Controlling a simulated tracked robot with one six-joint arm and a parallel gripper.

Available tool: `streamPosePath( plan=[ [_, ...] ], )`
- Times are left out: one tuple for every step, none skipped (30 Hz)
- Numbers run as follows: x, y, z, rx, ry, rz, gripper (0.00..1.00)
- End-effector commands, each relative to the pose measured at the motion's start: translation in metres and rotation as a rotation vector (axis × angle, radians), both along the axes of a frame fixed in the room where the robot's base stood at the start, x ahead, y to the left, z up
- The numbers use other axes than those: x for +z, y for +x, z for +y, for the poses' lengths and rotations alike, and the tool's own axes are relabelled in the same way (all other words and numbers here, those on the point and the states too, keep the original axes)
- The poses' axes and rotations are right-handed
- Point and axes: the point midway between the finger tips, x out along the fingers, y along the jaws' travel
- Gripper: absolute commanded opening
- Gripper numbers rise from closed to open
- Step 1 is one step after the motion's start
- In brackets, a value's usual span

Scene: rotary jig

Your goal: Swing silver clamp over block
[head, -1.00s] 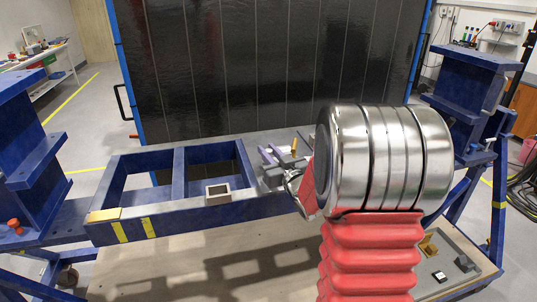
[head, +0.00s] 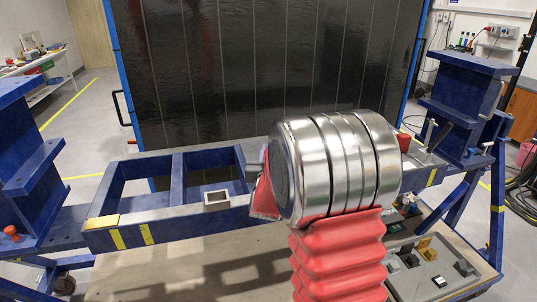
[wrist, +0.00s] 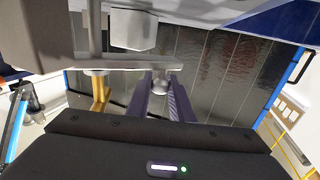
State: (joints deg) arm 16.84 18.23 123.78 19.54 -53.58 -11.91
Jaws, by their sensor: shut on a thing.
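In the wrist view, my gripper (wrist: 160,92) has its two dark purple fingers closed around a small round silver knob at the end of a pin. The knob sits at the silver clamp (wrist: 140,63), a flat bar running across the view. A thick grey upright stands at the bar's left, and a gold post (wrist: 100,92) shows beside it. A pale grey block-like piece (wrist: 133,30) is on the other side of the bar, close to it; I cannot tell whether they touch. In the head view, my arm hides the gripper and clamp.
A dark panel (head: 260,70) stands behind. Blue stepped posts (head: 470,90) flank the sides. Small loose parts, including a gold one (head: 428,248), lie lower right.

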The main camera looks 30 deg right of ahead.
Motion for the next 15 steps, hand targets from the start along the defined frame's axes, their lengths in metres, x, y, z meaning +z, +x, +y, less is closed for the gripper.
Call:
streamPosePath(
  plan=[
    [0.0,0.002,0.0,-0.019,0.0,-0.001,0.0],
    [0.0,0.003,0.0,-0.034,0.001,-0.002,0.0],
    [0.001,0.004,-0.001,-0.053,0.0,-0.002,0.0],
    [0.0,0.005,-0.002,-0.068,0.001,-0.003,0.0],
    [0.0,0.005,-0.003,-0.082,0.0,-0.001,0.0],
    [0.0,0.006,-0.005,-0.102,0.001,-0.002,0.0],
    [0.0,0.007,-0.006,-0.116,0.0,-0.001,0.0],
    [0.0,0.007,-0.007,-0.131,0.001,-0.002,0.0],
    [0.0,0.008,-0.008,-0.151,0.0,-0.001,0.0],
    [0.0,0.008,-0.009,-0.166,0.0,-0.003,0.0],
    [0.001,0.009,-0.01,-0.18,-0.001,-0.002,0.0],
    [0.0,0.01,-0.012,-0.198,0.0,-0.001,0.0],
    [0.0,0.01,-0.012,-0.211,0.0,-0.001,0.0],
    [0.0,0.011,-0.013,-0.224,0.001,-0.002,0.0],
    [0.001,0.011,-0.015,-0.241,-0.001,-0.002,0.0]
  ],
)
